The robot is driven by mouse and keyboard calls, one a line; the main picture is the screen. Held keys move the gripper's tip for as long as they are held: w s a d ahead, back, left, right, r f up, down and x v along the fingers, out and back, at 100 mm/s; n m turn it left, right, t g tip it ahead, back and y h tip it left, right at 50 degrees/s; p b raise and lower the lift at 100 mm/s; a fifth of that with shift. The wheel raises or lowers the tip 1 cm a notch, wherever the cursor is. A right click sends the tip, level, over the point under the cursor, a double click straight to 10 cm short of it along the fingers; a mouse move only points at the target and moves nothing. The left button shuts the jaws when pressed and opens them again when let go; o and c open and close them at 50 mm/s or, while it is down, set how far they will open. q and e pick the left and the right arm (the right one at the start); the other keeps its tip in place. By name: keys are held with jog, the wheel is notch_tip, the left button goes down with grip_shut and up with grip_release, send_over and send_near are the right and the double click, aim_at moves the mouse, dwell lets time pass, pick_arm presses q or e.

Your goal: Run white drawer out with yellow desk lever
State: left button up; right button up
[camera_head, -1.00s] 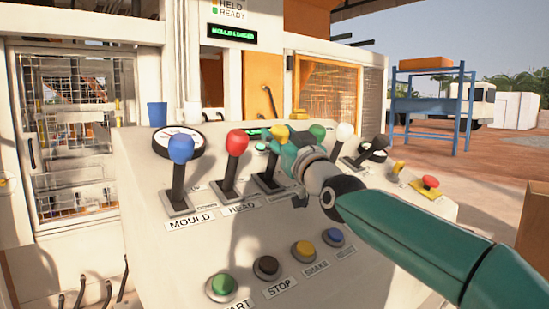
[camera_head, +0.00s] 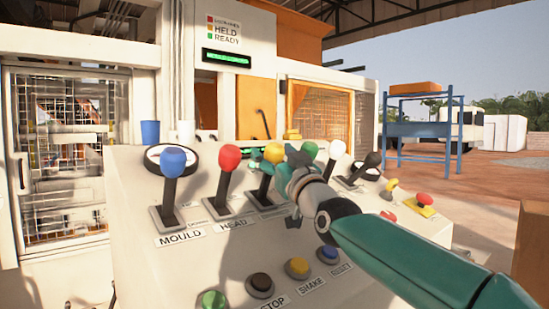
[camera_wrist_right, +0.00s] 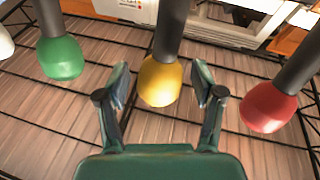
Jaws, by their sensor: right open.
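The yellow-knobbed lever (camera_head: 267,178) stands on the sloped desk, third from the left in the lever row. My right gripper (camera_head: 284,168) is beside its knob and hides part of the lever and its label. In the right wrist view the yellow knob (camera_wrist_right: 160,84) is between the two open fingers (camera_wrist_right: 162,76), with gaps on both sides. The fingers are not closed on it. I cannot make out the white drawer in these views. My left gripper is not in view.
A red lever (camera_head: 227,176) and a blue lever (camera_head: 172,178) stand left of the yellow one. A green knob (camera_head: 308,151) and a white knob (camera_head: 337,149) are close on the right. Push buttons (camera_head: 297,267) line the lower desk. A mesh-fronted machine (camera_head: 60,150) stands behind.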

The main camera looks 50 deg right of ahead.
jog(key=shift+s, duration=0.1)
jog(key=v, duration=1.1)
jog(key=shift+s+f, duration=0.3)
jog(key=shift+f, duration=0.05)
jog(key=shift+a, duration=0.15)
